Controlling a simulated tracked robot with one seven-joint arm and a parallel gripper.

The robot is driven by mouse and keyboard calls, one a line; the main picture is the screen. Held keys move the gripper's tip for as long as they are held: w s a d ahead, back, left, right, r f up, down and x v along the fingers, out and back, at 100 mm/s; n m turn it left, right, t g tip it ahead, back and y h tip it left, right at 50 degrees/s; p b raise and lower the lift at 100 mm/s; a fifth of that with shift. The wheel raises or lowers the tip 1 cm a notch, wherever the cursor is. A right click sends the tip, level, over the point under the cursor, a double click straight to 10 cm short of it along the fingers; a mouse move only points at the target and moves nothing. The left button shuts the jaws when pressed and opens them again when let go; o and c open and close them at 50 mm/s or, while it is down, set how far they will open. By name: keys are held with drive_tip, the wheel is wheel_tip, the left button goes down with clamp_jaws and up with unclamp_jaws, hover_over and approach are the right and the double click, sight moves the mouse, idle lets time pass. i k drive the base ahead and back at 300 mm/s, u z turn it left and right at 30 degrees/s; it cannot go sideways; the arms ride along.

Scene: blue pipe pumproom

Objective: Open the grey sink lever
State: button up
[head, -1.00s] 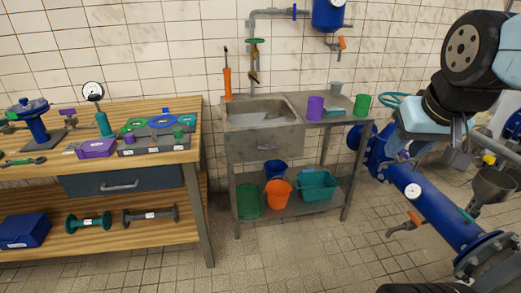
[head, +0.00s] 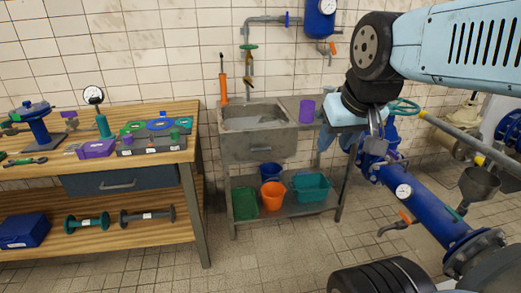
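The grey sink (head: 258,143) stands against the tiled wall, in the middle of the head view. A grey pipe (head: 244,30) comes down over its basin, with a green handle (head: 249,47) and a small tap below it. I cannot clearly pick out a grey lever at this size. My gripper (head: 338,139) is to the right of the basin, over the right end of the sink counter, apart from the pipe and tap. My arm hides part of the counter.
A wooden workbench (head: 190,160) with tools stands at the left. A purple cup (head: 306,110) is on the counter near my gripper. An orange bucket (head: 272,195) and a teal crate (head: 312,187) are on the lower shelf. A blue pipe (head: 425,205) runs at the right.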

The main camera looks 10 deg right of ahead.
sight(259, 149)
drive_tip(key=u, duration=0.1)
drive_tip(key=i, duration=1)
drive_tip(key=z, duration=0.1)
